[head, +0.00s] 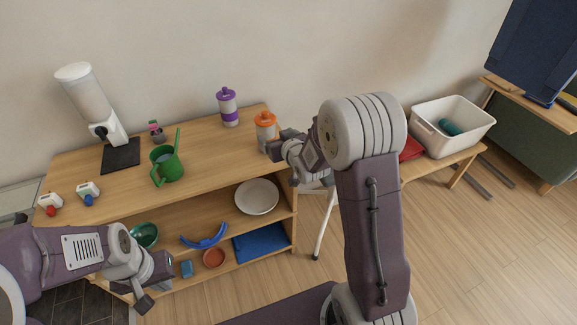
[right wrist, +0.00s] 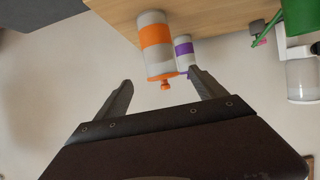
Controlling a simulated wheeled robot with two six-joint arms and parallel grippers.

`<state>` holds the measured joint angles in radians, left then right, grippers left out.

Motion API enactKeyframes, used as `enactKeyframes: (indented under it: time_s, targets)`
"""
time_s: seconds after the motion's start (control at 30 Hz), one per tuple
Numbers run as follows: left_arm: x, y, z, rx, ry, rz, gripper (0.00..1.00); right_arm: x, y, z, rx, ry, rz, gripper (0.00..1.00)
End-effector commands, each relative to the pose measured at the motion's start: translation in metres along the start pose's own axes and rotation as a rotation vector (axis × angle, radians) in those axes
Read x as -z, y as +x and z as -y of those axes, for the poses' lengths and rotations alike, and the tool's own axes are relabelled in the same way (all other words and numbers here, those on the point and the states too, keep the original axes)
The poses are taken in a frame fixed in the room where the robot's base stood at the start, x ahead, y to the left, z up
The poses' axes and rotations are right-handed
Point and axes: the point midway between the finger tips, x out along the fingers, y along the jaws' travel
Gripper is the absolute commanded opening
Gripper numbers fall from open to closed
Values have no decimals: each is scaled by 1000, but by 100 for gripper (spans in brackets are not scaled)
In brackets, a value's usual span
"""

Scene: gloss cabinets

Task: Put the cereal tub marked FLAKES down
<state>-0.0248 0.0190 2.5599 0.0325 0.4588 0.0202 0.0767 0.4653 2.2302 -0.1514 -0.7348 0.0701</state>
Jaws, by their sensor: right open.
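A pale tub with an orange band and orange lid (head: 265,132) stands upright at the right end of the wooden unit's top. A similar tub with a purple band and lid (head: 228,108) stands behind it to the left. I cannot read FLAKES on either. My right gripper (head: 275,146) is open beside the orange tub. In the right wrist view, which is upside down, the orange tub (right wrist: 156,46) shows beyond the spread fingertips (right wrist: 160,76), with the purple tub (right wrist: 184,52) farther off. My left gripper (head: 158,284) is low in front of the shelves; its finger gap is unclear.
On the unit's top (head: 215,150) stand a green watering can (head: 167,164), a white dispenser (head: 86,95) and small bottles (head: 88,193). The shelves hold a plate (head: 257,197), bowls and a blue mat (head: 260,243). A white bin (head: 452,124) stands on a bench at right.

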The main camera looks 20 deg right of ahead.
Motion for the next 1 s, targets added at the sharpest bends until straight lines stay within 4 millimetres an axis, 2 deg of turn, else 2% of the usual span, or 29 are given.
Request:
enactKeyframes:
  time_s: [0.07,0.17,0.2,0.27,0.3,0.4,0.5,0.6,0.83,0.93,1.0]
  targets:
    - [0,0,0,0,0,0,0,-9,-6,1,-5,2,49,80]
    - [0,0,0,0,0,0,0,-52,-38,5,-22,10,266,80]
    - [0,0,0,0,0,0,0,-75,-60,8,-28,15,383,80]
    - [0,0,0,0,0,0,0,-109,-98,14,-33,26,559,80]
    - [0,0,0,0,0,0,0,-130,-125,17,-34,33,670,80]
    - [0,0,0,0,0,0,0,-168,-187,27,-28,47,897,80]
    - [0,0,0,0,0,0,0,-186,-226,33,-20,56,1029,80]
    - [0,0,0,0,0,0,0,-192,-239,34,-18,59,1075,80]
    - [0,-3,0,0,0,0,0,-190,-239,34,-18,59,1075,80]
    - [2,-24,0,0,0,0,0,-169,-247,34,-18,59,1074,80]
    - [5,-48,-1,0,0,0,0,-148,-256,34,-18,59,1074,80]
